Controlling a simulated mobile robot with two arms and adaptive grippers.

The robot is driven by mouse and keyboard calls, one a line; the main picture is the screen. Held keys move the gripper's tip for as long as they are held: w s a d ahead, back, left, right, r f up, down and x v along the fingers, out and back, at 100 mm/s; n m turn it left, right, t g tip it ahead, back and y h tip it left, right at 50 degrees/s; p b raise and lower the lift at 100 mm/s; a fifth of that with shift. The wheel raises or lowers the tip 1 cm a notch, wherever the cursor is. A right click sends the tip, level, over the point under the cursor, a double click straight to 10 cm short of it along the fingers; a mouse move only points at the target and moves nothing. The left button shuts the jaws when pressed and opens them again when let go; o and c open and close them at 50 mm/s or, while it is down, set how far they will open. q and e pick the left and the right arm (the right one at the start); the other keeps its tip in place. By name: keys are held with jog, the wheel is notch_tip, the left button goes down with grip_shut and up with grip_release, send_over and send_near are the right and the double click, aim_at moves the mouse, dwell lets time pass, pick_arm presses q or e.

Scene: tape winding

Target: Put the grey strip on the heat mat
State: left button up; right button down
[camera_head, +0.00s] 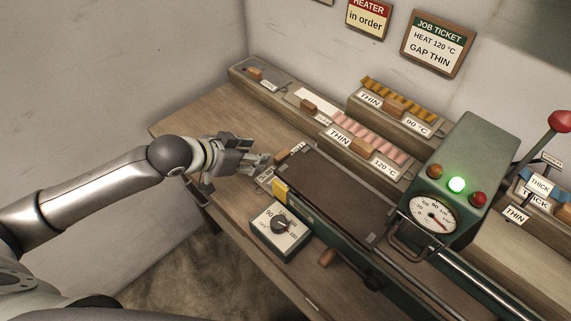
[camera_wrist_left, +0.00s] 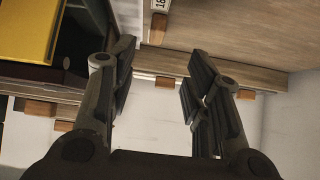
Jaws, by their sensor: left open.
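The dark brown flat surface that looks like the heat mat (camera_head: 335,190) lies on the long green machine bed in the head view, and nothing can be made out on it. My left gripper (camera_head: 262,160) is just left of its upper left end, above the wooden bench. In the left wrist view its fingers (camera_wrist_left: 160,75) are apart, with nothing seen between them. I cannot make out a grey strip in either view; the hand hides part of the bench. My right gripper is not in view.
Racks with pink strips (camera_head: 365,138) and orange strips (camera_head: 400,100) stand behind the bed. A green box with a gauge (camera_head: 434,214) and a lit green lamp stands at the right. A dial box (camera_head: 280,231) sits in front. The bench (camera_head: 200,125) is clear at the back left.

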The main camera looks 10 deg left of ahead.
aim_at(279, 157)
pick_arm(q)
jog(key=x, duration=0.5)
jog(key=shift+s+a+f, duration=0.1)
jog(key=shift+s+f, duration=0.05)
jog(key=shift+f, duration=0.1)
jog(key=shift+w+d+f+p, duration=0.3)
jog(key=shift+w+d+f, duration=0.05)
jog(key=shift+w+d, duration=0.15)
jog(key=x, duration=0.4)
jog(key=shift+d, duration=0.15)
grip_shut()
